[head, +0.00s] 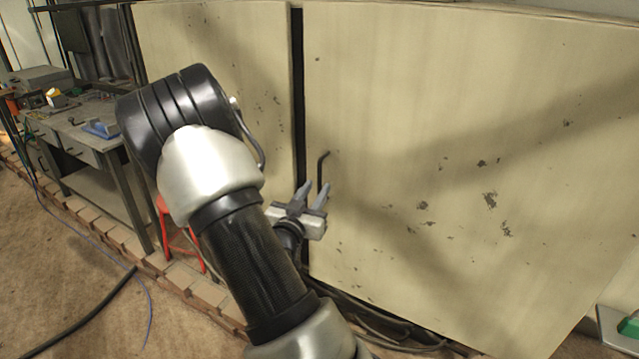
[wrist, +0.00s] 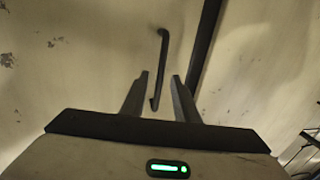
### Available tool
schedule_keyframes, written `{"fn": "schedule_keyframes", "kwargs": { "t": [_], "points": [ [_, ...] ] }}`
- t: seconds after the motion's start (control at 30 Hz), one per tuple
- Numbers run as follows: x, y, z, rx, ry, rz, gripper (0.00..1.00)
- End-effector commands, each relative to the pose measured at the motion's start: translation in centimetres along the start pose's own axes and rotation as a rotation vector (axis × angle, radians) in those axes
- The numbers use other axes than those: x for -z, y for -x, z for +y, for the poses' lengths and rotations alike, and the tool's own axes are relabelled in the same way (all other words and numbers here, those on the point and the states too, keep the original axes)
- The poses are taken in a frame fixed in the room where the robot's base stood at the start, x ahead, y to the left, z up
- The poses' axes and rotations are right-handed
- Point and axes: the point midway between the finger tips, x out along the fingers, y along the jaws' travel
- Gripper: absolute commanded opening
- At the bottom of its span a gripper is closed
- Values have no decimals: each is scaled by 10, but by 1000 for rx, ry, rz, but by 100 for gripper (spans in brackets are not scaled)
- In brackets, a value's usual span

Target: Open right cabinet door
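The right cabinet door (head: 430,120) is a large cream panel with chipped paint, and it also shows in the wrist view (wrist: 90,60). Its dark bar handle (head: 321,170) stands upright near the door's left edge. My gripper (head: 314,188) is open at the lower part of this handle. In the wrist view the handle (wrist: 164,60) runs down to between the two fingertips of my gripper (wrist: 158,85), with space visible on both sides. I cannot tell how deep the handle sits between the fingers. The door looks shut or nearly so.
The left cabinet door (head: 225,60) is beside it, across a narrow dark gap (head: 298,90). A workbench (head: 85,125) and a red stool (head: 175,225) stand at the left. Cables (head: 375,318) lie below the doors. A green and white object (head: 625,328) is at lower right.

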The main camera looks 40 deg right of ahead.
Motion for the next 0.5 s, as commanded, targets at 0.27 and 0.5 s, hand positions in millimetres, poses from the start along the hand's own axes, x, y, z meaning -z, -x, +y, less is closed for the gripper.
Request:
{"fn": "schedule_keyframes", "kwargs": {
  "t": [0.27,0.5],
  "points": [
    [0,-31,0,0,1,0,28],
    [0,-35,0,0,0,0,28]
  ]
}}
